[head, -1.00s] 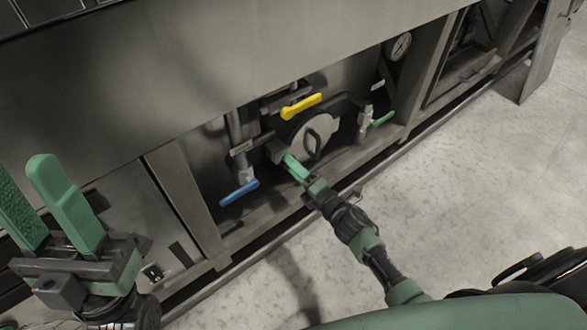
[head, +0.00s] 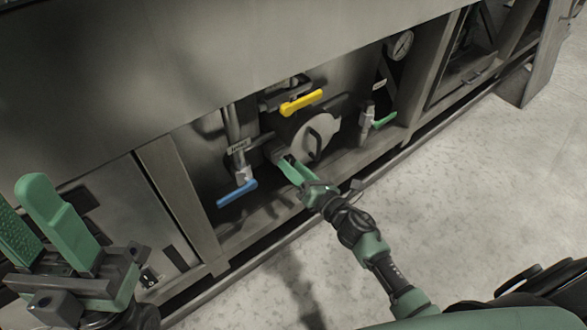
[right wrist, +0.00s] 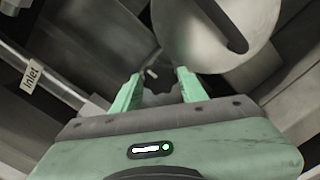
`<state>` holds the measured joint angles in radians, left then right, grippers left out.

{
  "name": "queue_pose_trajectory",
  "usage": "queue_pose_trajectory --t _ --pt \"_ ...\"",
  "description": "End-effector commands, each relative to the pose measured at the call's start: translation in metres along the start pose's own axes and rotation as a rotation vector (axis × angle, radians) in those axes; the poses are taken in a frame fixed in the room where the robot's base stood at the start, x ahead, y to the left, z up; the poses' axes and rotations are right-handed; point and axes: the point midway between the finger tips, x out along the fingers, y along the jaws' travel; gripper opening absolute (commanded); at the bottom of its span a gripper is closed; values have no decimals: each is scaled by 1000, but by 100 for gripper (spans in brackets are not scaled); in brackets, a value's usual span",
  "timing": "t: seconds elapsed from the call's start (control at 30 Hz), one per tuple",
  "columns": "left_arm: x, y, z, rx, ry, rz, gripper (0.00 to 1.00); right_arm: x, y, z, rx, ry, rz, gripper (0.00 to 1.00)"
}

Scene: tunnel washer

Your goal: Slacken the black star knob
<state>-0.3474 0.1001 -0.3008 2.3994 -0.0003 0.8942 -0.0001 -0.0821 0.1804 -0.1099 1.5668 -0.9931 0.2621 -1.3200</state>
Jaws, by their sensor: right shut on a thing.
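The black star knob (right wrist: 157,76) shows dark between the green fingertips in the right wrist view, partly hidden by them. In the head view it is hard to make out at the fingertips, low in the open bay of the washer. My right gripper (head: 284,163) is shut on the knob, reaching in from the lower right; its fingers also show in the right wrist view (right wrist: 158,82). My left gripper (head: 48,212) is at the lower left of the head view, fingers apart and empty, away from the knob.
A round metal cover (head: 317,136) with a dark handle is right beside the knob. A yellow lever (head: 301,102) is above it, a blue lever (head: 237,193) left, and a green lever (head: 384,120) right. The floor (head: 450,190) in front is clear.

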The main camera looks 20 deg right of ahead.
Motion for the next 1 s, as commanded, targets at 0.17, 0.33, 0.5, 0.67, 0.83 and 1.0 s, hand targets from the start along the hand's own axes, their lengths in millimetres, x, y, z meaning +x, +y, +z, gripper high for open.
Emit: queue_pose_trajectory --t 0.17,0.33,0.5,0.67,0.83,1.0 --pt "4 0 0 1 16 7 42 0 0 -2 -15 4 0 2" --pt "5 0 -1 1 16 7 42 0 0 -2 -16 4 0 2" --pt "5 0 -1 1 17 6 42 0 0 -2 -15 4 0 51" --pt "4 0 -1 1 15 6 42 0 0 -1 -14 3 0 64" --pt "4 0 -2 2 16 5 42 0 0 -1 -13 1 0 64" --pt "7 0 -3 2 19 4 42 -13 0 -1 -11 2 -3 64"
